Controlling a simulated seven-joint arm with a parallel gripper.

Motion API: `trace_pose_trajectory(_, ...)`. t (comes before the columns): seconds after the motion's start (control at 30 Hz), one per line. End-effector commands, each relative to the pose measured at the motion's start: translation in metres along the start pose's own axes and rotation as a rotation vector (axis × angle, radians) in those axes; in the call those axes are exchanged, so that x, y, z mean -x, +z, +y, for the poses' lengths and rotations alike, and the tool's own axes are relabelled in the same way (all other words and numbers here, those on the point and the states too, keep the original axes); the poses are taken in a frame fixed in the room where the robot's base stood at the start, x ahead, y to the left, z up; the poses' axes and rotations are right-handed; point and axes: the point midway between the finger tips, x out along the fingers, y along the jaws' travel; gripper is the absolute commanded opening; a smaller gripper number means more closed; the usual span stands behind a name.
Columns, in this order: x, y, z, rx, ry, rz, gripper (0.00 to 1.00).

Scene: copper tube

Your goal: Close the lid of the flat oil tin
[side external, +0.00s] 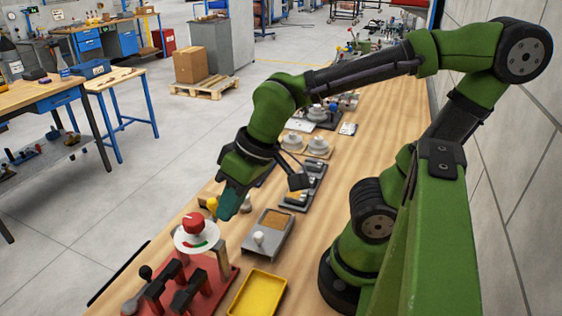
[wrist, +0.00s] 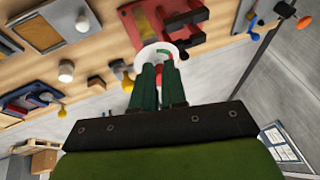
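I cannot single out the flat oil tin with certainty. A flat grey open box (side external: 280,240) with a brown inside and a pale knob (side external: 258,238) at its near end lies on the bench, and a similar grey-framed brown panel (wrist: 68,14) shows at the top left of the wrist view. My gripper (side external: 228,204) hangs above the bench, left of the box and behind the red-knobbed dial. In the wrist view its two green fingers (wrist: 160,68) are close together, nothing is visibly held, and the gap at the tips is unclear.
A white dial with a red knob (side external: 194,224) stands near my gripper on a red base (side external: 215,284) with black clamps. A yellow tray (side external: 258,294) lies at the front. More fixtures (side external: 312,180) line the bench behind. Bare wood (side external: 345,185) runs along the right.

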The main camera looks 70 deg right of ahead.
Motion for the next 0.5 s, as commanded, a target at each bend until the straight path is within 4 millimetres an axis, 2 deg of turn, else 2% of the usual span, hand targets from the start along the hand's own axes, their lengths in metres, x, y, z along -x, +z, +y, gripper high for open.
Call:
trace_pose_trajectory(0.03, -0.018, 0.015, -0.013, 0.124, 0.033, -0.108, 0.04)
trace_pose_trajectory(0.07, -0.027, 0.023, -0.017, 0.201, 0.058, -0.166, 0.0)
trace_pose_trajectory(0.2, -0.059, 0.064, -0.031, 0.599, 0.195, -0.428, 0.0)
trace_pose_trajectory(0.4, -0.089, 0.107, -0.034, 1.221, 0.446, -0.765, 0.0)
trace_pose_trajectory(0.5, -0.098, 0.116, -0.036, 1.503, 0.591, -0.902, 0.0)
